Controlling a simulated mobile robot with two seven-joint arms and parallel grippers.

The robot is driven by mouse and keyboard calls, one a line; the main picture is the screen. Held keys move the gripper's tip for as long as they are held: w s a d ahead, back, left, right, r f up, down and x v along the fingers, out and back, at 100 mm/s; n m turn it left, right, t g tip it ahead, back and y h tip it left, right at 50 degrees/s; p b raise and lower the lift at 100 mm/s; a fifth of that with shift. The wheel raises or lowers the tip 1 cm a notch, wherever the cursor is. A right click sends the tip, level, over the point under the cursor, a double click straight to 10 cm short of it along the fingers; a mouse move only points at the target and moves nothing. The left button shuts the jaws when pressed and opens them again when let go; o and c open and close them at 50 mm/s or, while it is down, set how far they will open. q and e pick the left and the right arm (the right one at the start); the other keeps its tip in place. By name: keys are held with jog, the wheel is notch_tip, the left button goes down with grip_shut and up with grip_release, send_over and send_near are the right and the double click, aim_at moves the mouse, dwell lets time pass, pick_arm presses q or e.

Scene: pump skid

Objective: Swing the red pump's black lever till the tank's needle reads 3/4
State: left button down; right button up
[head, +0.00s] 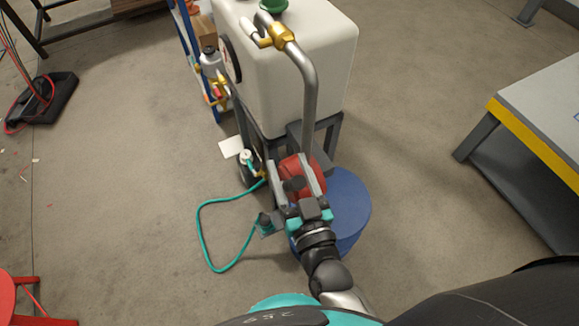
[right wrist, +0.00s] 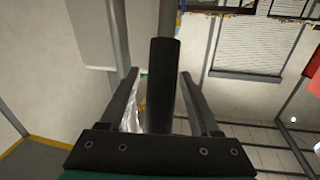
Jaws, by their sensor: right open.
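The red pump (head: 312,172) sits low at the foot of the white tank (head: 310,70) in the head view. My right gripper (head: 292,173) is in front of it, open, with its fingers pointing at the pump. The pump's black lever (head: 293,185) shows as a short dark piece between the fingers. In the right wrist view the lever (right wrist: 162,85) stands upright between the two open fingers (right wrist: 159,75), with a gap on either side. The tank's round gauge (head: 231,58) is seen nearly edge-on, so its needle cannot be read. My left gripper is out of view.
A grey pipe (head: 309,95) with a brass valve (head: 281,36) runs down the tank's front. A blue round drum (head: 352,205) stands right of the pump. A teal hose (head: 200,225) loops on the floor at left. A yellow-edged table (head: 535,135) is at right.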

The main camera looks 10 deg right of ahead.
grip_shut()
dwell(0.6)
dwell(0.9)
